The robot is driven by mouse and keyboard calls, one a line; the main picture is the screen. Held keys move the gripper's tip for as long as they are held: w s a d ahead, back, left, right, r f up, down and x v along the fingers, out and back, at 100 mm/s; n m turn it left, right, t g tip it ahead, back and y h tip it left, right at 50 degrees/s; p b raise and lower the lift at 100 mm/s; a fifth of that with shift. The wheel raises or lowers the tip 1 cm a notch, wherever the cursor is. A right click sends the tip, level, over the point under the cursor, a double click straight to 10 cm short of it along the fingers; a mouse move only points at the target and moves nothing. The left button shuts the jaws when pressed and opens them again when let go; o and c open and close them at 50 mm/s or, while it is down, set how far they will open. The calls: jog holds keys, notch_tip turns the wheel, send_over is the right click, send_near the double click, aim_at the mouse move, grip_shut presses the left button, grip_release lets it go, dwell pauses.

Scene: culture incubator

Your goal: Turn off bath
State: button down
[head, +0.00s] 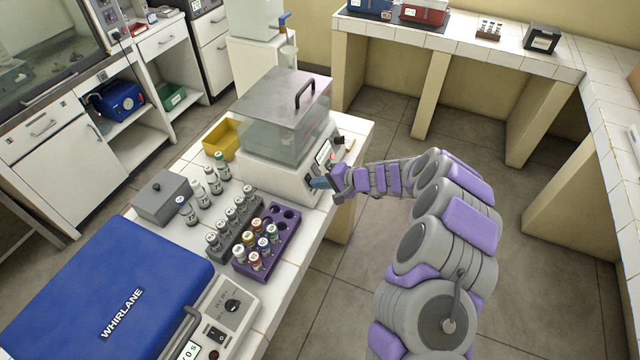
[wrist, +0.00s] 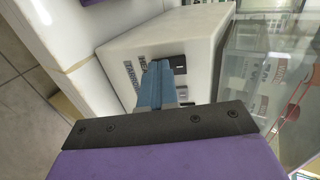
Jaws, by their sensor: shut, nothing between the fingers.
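The bath (head: 278,165) is a white box with a clear-sided lid and a grey top with a dark handle, standing at the far end of the tiled bench. Its front panel faces right and carries a display and a dark knob. My gripper (head: 319,183) is at the lower part of this panel, with its blue fingers together and empty. In the wrist view, the shut fingers (wrist: 158,75) point at the white panel (wrist: 140,48), beside dark switches (wrist: 179,62) and printed labels. The fingers hide part of the panel. I cannot tell whether they touch a switch.
A purple rack (head: 285,222) of vials, a grey lidded box (head: 160,197) and a yellow tray (head: 222,137) share the bench. A blue-lidded WHIRLANE machine (head: 110,290) stands at the near end. The floor right of the bench is clear.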

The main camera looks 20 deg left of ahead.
jog(key=shift+f+b, duration=0.3)
jog(key=shift+b, duration=0.15)
jog(key=b, duration=0.2)
jog(key=y+b, duration=0.1)
jog(key=b, duration=0.1)
jog(key=shift+f, duration=0.25)
jog(key=shift+b, duration=0.7)
jog(key=shift+s+a+r, duration=0.1)
jog(key=shift+s+a, duration=0.05)
jog(key=shift+r, duration=0.1)
jog(key=p+v, duration=0.2)
jog(key=v, duration=1.1)
jog(key=shift+d, duration=0.2)
